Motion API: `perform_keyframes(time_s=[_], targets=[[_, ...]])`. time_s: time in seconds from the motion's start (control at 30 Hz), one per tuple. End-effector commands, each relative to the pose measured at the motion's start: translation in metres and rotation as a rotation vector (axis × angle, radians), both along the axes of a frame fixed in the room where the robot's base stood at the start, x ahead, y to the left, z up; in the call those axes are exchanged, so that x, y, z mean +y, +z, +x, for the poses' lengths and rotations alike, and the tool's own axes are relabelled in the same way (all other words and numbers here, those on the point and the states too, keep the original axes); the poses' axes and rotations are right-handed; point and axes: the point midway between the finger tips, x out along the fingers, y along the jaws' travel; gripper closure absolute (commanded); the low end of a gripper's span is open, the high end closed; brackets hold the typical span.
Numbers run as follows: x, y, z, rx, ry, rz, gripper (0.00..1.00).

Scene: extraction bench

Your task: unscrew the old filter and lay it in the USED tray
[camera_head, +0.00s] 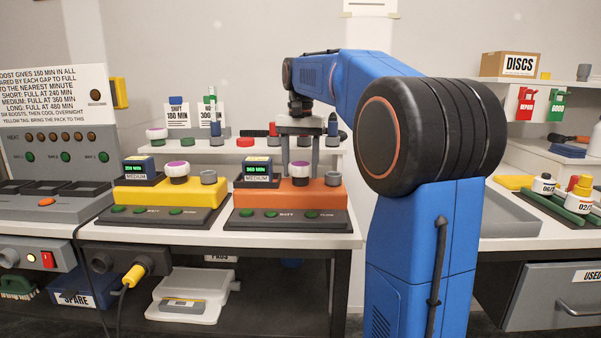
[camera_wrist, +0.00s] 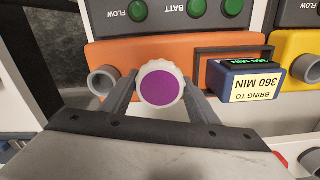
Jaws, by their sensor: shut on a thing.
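A grey drawer (camera_head: 540,290) at the lower right has a label reading USED, cut off by the picture edge. A shallow grey tray (camera_head: 512,222) lies on the right bench, partly behind my arm.
A yellow pump (camera_head: 150,192) with a similar purple cap (camera_head: 177,171) stands left of the orange one. A grey pipe stub (camera_wrist: 103,80) and a blue battery (camera_wrist: 245,78) flank the held cap. A white shelf (camera_head: 200,146) runs behind.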

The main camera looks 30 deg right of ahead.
Motion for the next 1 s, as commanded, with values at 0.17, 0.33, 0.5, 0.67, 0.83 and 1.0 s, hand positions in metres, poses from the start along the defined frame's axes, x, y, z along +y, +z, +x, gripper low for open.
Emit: perform_keyframes(time_s=[0.17,0.33,0.5,0.67,0.83,1.0], targets=[[0.0001,0.0002,0.0001,0.000,0.172,0.000,0.72],[0.0001,0.0004,0.0001,0.000,0.307,0.000,0.71],[0.0001,0.0004,0.0000,0.000,0.303,0.000,0.71],[0.0001,0.0019,0.0002,-0.001,0.301,-0.001,0.71],[0.0000,0.0061,0.0004,-0.001,0.301,0.000,0.71],[0.0000,0.0099,0.0001,0.000,0.300,0.000,0.71]])
